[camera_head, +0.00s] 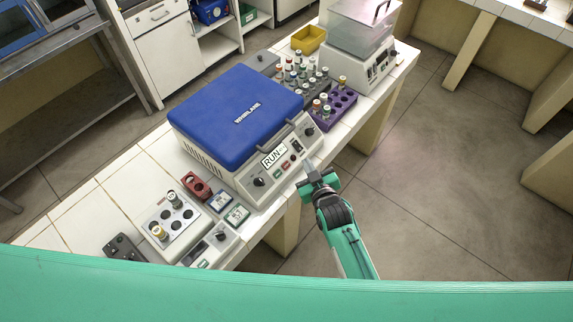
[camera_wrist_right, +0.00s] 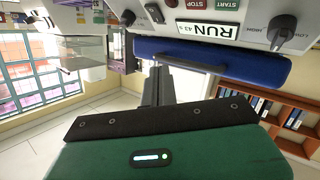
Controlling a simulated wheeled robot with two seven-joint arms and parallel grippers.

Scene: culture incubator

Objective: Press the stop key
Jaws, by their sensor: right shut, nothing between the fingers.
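The blue-lidded centrifuge (camera_head: 240,116) stands on the white tiled bench with its lid closed. Its sloped front panel has a display reading RUN (camera_head: 274,156). The red stop key (camera_head: 285,165) is below the display. In the right wrist view the stop key (camera_wrist_right: 195,4) is at the top edge, beside the green start key (camera_wrist_right: 228,4) and above the display (camera_wrist_right: 207,29). My right gripper (camera_head: 309,167) is shut and empty, just off the panel's front, apart from the stop key. Its fingers (camera_wrist_right: 158,84) also show in the wrist view. My left gripper is out of view.
Two knobs (camera_head: 260,181) (camera_head: 309,131) and black switches (camera_head: 297,146) share the panel. A purple tube rack (camera_head: 344,99) stands right of the centrifuge. A small block with vials (camera_head: 180,214) stands at the left. The floor in front of the bench is clear.

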